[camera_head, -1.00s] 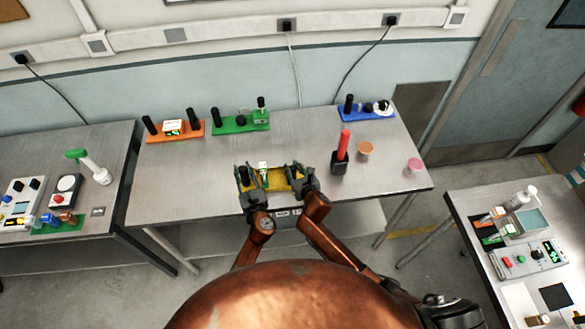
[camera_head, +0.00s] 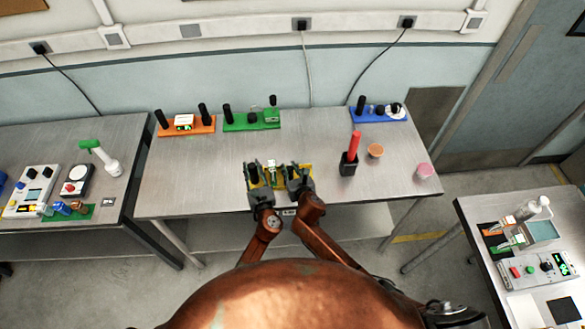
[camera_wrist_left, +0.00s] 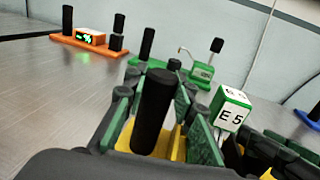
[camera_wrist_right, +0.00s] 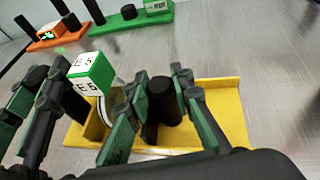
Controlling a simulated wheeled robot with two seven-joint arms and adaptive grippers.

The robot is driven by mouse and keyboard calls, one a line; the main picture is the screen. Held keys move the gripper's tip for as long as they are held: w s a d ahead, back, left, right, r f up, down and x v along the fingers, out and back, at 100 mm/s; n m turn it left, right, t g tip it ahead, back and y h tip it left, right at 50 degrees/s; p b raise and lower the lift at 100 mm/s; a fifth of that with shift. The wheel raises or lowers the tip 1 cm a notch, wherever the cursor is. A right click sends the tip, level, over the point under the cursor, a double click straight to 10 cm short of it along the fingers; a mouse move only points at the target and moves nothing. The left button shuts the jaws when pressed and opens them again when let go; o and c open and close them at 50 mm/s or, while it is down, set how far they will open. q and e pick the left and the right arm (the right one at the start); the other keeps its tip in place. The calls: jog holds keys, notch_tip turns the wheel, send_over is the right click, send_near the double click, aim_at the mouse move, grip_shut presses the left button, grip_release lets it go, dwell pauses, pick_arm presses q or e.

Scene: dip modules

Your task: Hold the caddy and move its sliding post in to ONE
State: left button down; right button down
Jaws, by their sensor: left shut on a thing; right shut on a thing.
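The yellow caddy (camera_head: 308,170) sits at the front of the middle table. It also shows in the right wrist view (camera_wrist_right: 230,108). My left gripper (camera_head: 254,175) is shut on the caddy's left black post (camera_wrist_left: 152,112). My right gripper (camera_head: 293,175) is shut on the upright right black post (camera_wrist_right: 163,108), the sliding one, with bare yellow caddy to its right. I cannot see any ONE mark.
Orange (camera_head: 187,125), green (camera_head: 252,120) and blue (camera_head: 379,112) modules stand along the table's back. A black holder with a red handle (camera_head: 355,145), an orange cup (camera_head: 375,150) and a pink cup (camera_head: 425,170) are to the right. The table's middle is clear.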

jog(key=c, duration=1.7)
grip_release()
jog(key=shift+o, duration=0.2)
jog(key=v, duration=1.2)
jog(key=shift+s, duration=0.1)
jog(key=shift+c, duration=0.3)
